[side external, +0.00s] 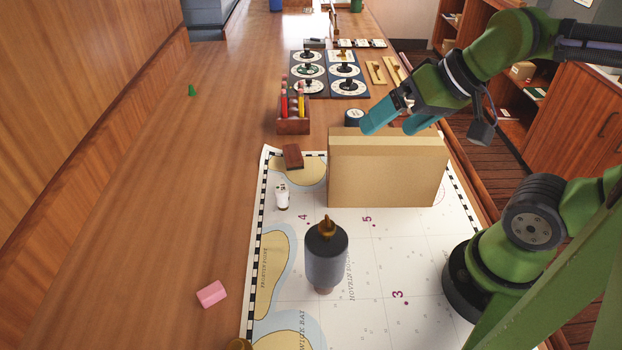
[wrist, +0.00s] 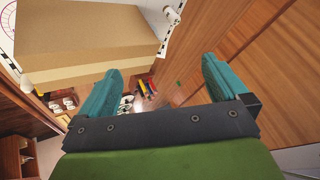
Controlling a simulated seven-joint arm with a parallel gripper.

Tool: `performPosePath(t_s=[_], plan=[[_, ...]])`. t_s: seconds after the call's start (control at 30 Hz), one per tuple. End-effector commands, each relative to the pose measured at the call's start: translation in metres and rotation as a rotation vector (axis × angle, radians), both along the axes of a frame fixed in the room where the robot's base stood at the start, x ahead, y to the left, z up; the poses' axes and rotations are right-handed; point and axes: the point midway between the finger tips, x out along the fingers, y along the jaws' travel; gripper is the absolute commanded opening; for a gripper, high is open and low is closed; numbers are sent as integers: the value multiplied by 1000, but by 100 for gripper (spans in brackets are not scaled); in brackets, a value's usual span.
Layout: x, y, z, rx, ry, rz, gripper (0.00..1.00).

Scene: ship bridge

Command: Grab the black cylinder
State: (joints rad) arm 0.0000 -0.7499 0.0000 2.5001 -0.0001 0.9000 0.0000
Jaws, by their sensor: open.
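A dark grey-black cylinder (side external: 326,262) with a brass tip stands upright on the chart, in front of the tan box (side external: 385,180). I do not see the cylinder in the wrist view. My gripper (side external: 391,123) is open and empty, with teal fingers, above the far side of the box and well away from the cylinder. In the wrist view my gripper (wrist: 162,66) has its fingers spread apart, with nothing between the tips. The box (wrist: 85,30) shows at upper left there.
A pink block (side external: 212,294), a white figure (side external: 282,196) and a brown block (side external: 293,156) lie left of the box. A pencil holder (side external: 293,126), a small round dial (side external: 354,116) and a gauge panel (side external: 327,72) stand behind. The left wooden counter is mostly clear.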

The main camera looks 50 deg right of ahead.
Motion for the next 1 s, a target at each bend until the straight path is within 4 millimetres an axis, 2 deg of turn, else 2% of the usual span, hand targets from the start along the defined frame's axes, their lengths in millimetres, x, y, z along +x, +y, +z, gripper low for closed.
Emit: performPosePath(t_s=[0.13,0.23,0.37,0.5,0.6,0.7,0.87,1.0], plan=[[0,2,0,0,0,10,100],[-1,19,-4,-6,21,81,100],[-3,66,-2,-72,71,287,100],[-19,124,4,-187,156,496,100],[-33,153,11,-270,199,579,100],[-44,171,20,-337,227,597,100],[-43,166,29,-366,250,506,100],[-39,165,10,-363,267,486,100]])
